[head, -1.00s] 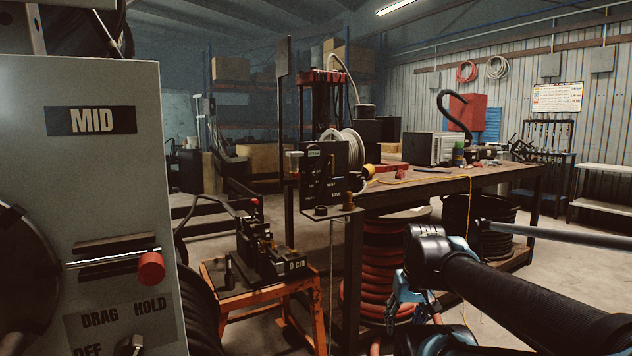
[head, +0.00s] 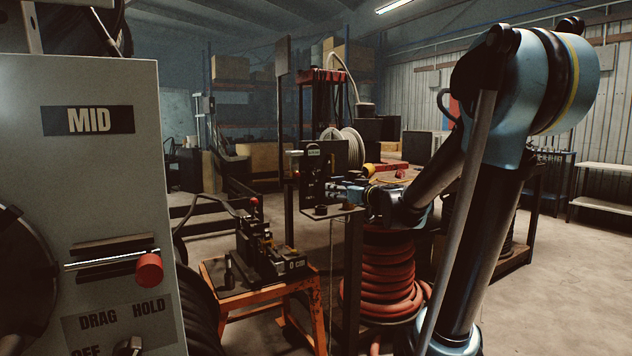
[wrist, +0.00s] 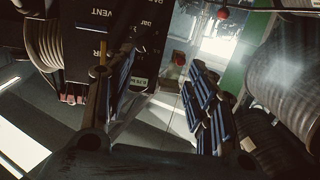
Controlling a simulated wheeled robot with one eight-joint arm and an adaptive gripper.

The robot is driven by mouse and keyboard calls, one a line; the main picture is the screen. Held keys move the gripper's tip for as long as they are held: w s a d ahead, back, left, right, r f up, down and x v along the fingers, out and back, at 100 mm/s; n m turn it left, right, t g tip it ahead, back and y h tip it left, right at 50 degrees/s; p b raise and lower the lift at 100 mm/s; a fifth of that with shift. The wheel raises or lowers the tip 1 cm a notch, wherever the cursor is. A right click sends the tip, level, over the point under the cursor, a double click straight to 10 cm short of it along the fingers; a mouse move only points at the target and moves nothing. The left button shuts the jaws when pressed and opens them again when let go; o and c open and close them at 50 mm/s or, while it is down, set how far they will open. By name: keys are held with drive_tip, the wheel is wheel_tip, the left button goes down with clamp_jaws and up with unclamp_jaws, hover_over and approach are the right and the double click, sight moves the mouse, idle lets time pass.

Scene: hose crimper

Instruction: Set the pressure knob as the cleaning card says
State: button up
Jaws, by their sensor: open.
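A dark upright panel (head: 312,178) with white lettering stands at the near corner of the workbench. In the wrist view the panel (wrist: 85,25) fills the upper left, and the word VENT and scale-like lettering can be read. My gripper (head: 336,191) is at the panel's right side in the head view. In the wrist view my gripper (wrist: 158,65) has its two blue-padded fingers apart with nothing between them. I cannot make out the pressure knob for certain. No cleaning card can be read in the current views; my arm covers much of the right side.
A grey cabinet (head: 100,190) marked MID, with a red-knobbed slider (head: 149,269), stands close at left. An orange stand (head: 222,290) carries a black machine (head: 266,252). Floor at far right is clear.

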drive_tip(key=w+r, duration=0.1)
drive_tip(key=w, duration=0.2)
drive_tip(key=t, duration=0.1)
approach(314, 176)
drive_tip(key=x, duration=0.8)
drive_tip(key=shift+w+f, duration=0.1)
drive_tip(key=shift+w, duration=0.1)
drive_tip(key=shift+c, duration=0.2)
drive_tip(key=c, duration=1)
